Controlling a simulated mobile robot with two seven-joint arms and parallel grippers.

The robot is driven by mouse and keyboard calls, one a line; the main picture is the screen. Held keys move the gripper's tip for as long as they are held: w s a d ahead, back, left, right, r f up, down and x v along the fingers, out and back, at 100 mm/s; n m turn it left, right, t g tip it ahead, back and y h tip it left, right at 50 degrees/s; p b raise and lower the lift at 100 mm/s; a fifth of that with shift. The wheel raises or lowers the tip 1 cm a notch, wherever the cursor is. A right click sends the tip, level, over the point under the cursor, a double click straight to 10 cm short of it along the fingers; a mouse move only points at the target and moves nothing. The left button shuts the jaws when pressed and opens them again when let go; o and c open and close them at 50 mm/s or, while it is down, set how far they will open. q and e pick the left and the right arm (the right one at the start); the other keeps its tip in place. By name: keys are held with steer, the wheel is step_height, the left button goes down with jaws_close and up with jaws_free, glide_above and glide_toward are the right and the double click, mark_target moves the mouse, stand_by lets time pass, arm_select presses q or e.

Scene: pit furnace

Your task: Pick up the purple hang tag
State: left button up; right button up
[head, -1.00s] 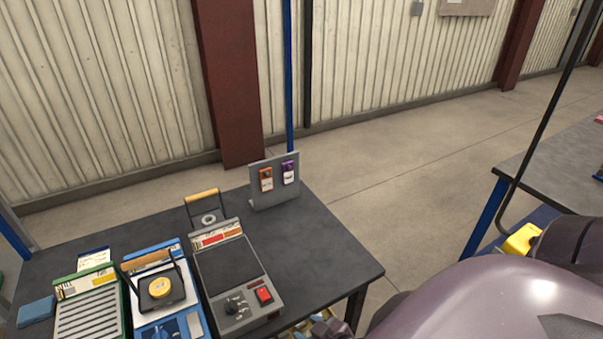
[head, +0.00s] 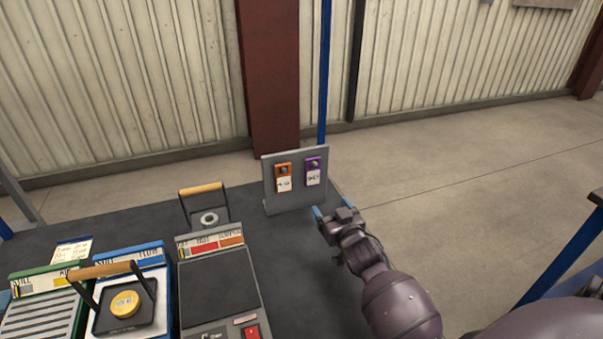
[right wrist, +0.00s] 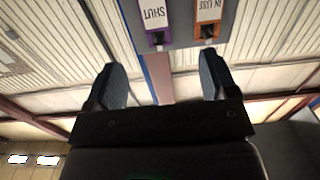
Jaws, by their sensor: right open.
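The purple hang tag (head: 313,172) hangs on the right side of a small upright grey board (head: 297,196) at the back right of the dark table. Its white label shows. An orange hang tag (head: 283,178) hangs to its left. In the right wrist view, upside down, the purple tag (right wrist: 153,18) reads SHUT and the orange tag (right wrist: 207,20) reads IN USE. My right gripper (head: 332,209) is open and empty, a little in front of and below the purple tag, apart from it. Its spread fingers (right wrist: 161,80) show in the right wrist view. My left gripper is not in view.
On the table (head: 295,260) stand a grey box with a red switch (head: 219,285), a blue unit with a yellow knob (head: 125,303) and a green slatted unit (head: 45,310). A wooden-handled frame (head: 202,188) stands left of the board. The table between them is bare.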

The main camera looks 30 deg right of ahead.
steer(key=b, duration=0.2)
glide_toward(314, 169)
steer(key=w+f, duration=0.1)
steer(key=w, duration=0.2)
steer(key=w+f, duration=0.1)
steer(key=shift+w+d+f, duration=0.15)
steer(key=shift+d+f, duration=0.15)
steer(key=shift+d, duration=0.1)
steer(key=x, duration=0.3)
steer(key=shift+w+d+r, duration=0.1)
steer(key=shift+w, duration=0.1)
steer(key=shift+w+d, duration=0.1)
steer(key=shift+w, duration=0.15)
steer(key=shift+w+r, duration=0.15)
steer(key=shift+w, duration=0.05)
steer(key=c, duration=0.8)
steer(key=shift+c, duration=1)
steer(key=shift+r, duration=1)
arm_select(q)
steer(key=p, duration=0.3)
arm_select(e)
steer(key=v, duration=1.8)
steer(key=shift+f, duration=0.5)
